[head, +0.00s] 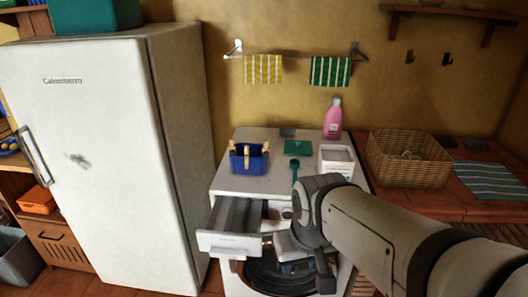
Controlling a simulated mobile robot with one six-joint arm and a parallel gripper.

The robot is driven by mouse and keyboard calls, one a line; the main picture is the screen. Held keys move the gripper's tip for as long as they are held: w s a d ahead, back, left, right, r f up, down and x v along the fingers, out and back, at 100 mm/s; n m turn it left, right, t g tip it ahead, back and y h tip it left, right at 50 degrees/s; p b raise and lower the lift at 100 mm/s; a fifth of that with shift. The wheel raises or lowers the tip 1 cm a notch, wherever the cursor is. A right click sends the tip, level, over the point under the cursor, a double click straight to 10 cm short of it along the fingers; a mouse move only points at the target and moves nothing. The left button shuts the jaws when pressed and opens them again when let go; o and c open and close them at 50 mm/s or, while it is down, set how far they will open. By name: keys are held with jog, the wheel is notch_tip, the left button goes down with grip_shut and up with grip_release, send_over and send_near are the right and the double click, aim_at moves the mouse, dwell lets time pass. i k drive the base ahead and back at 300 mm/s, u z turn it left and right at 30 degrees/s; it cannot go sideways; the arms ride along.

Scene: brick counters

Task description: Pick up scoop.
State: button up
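A dark green scoop-like thing (295,168) lies on the white washing machine top (262,186), between a blue basket and a white box; only a small slim shape shows. A flat green thing (298,147) lies behind it, and I cannot tell whether it is part of the scoop. My gripper (290,244) is at the end of my arm, in front of the machine and below its top, apart from the scoop. Its fingers are too small and partly hidden behind my wrist, so I cannot see whether they are open.
The blue basket (248,161) holds wooden pegs. The white box (336,162) and pink bottle (333,118) stand right. The detergent drawer (229,242) is pulled out at front left. A tall white fridge (110,160) stands left. A wicker basket (406,160) sits on the brick counter.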

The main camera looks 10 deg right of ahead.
aim_at(295, 172)
jog(key=i, duration=0.9)
jog(key=z, duration=0.05)
